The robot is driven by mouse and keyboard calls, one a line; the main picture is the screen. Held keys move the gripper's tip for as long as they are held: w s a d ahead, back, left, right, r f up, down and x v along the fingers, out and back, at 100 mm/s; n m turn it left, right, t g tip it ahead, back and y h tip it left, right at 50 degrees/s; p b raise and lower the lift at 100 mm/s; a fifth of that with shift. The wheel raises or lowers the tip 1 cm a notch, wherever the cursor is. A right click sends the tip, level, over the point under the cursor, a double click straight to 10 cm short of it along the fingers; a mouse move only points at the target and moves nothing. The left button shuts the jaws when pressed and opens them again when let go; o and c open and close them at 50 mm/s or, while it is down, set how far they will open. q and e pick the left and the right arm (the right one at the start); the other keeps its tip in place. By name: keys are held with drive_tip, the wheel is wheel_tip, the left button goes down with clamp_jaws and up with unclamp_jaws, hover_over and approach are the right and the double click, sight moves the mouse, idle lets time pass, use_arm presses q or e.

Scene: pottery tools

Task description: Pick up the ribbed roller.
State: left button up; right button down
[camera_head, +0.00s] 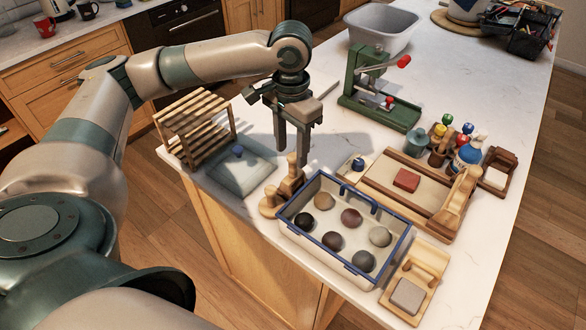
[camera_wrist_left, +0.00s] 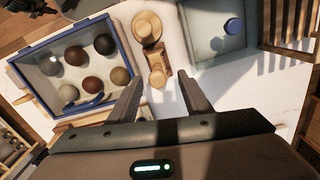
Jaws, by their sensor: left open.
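My left gripper (camera_head: 292,155) points down, open and empty, above the counter near its front edge. Its two fingers also show in the left wrist view (camera_wrist_left: 159,80), spread apart. Light wooden turned pieces stand just below the fingertips: a taller one (camera_head: 290,178) and a low round one (camera_head: 268,203). In the left wrist view, a round wooden knob (camera_wrist_left: 157,75) shows between the fingertips, with another round piece (camera_wrist_left: 147,25) beyond it. I cannot make out ribs on these pieces, so I cannot tell which thing is the ribbed roller. My right gripper is not in view.
A blue-rimmed tray (camera_head: 300,236) of several clay balls stands close beside the wooden pieces. A slatted wooden rack (camera_head: 196,122) and a grey-green slab (camera_head: 245,175) lie to the left. A green press (camera_head: 375,108) stands behind. A wooden board (camera_head: 415,292) is at front right.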

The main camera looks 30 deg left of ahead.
sight(293, 172)
use_arm(q)
drive_tip(key=shift+f, duration=1.45)
drive_tip(key=shift+d+f+p, duration=0.1)
drive_tip(key=shift+f+p, duration=0.55)
wheel_tip(293, 172, down, 3)
drive_tip(key=shift+s+d+f+p, duration=0.1)
drive_tip(key=shift+p, duration=0.45)
drive_tip(key=shift+f, duration=0.35)
clamp_jaws()
